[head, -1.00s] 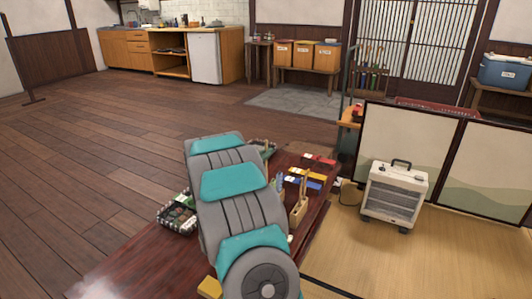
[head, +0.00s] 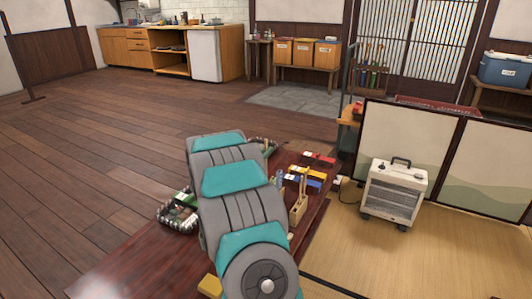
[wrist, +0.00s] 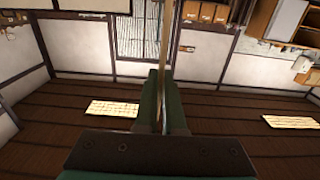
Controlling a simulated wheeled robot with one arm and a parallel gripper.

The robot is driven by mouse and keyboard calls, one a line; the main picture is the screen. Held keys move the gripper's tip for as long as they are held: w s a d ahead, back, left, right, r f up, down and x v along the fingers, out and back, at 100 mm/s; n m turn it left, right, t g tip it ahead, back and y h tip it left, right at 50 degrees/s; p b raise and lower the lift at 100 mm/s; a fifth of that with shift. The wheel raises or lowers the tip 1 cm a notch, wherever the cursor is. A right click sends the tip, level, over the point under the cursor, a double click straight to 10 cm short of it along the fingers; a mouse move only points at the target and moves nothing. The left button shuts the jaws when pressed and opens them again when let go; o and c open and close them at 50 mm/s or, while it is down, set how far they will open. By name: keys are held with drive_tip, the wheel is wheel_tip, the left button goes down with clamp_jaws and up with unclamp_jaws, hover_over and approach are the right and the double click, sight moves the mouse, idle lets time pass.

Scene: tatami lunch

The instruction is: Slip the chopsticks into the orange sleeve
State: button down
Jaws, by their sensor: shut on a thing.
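My gripper (wrist: 163,112) shows in the wrist view with its green fingers shut on thin tan chopsticks (wrist: 166,38), which stick out past the fingertips. How many sticks it holds is hard to tell. In the head view my arm hides the gripper. An orange-yellow sleeve (head: 310,172) with a pale end lies flat on the dark red table (head: 130,262), between a red sleeve (head: 319,158) and a blue sleeve (head: 305,183). The sleeve does not show in the wrist view.
A wooden holder (head: 298,208) with upright sticks stands near the table's right edge, close to the sleeves. A checkered tray (head: 178,216) with small items sits at the left edge. A white heater (head: 395,193) stands on the tatami. The table's front left is clear.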

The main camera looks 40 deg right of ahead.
drive_tip(key=shift+f, duration=0.2)
drive_tip(key=shift+f, duration=0.35)
drive_tip(key=shift+f+b, duration=0.55)
drive_tip(key=shift+f, duration=0.7)
idle(0.6)
drive_tip(key=shift+f, duration=0.7)
drive_tip(key=shift+f+b, duration=0.3)
drive_tip(key=shift+f, duration=0.35)
drive_tip(key=shift+f+b, duration=0.3)
drive_tip(key=shift+f, duration=0.2)
idle(0.4)
drive_tip(key=shift+c, duration=2.3)
unclamp_jaws()
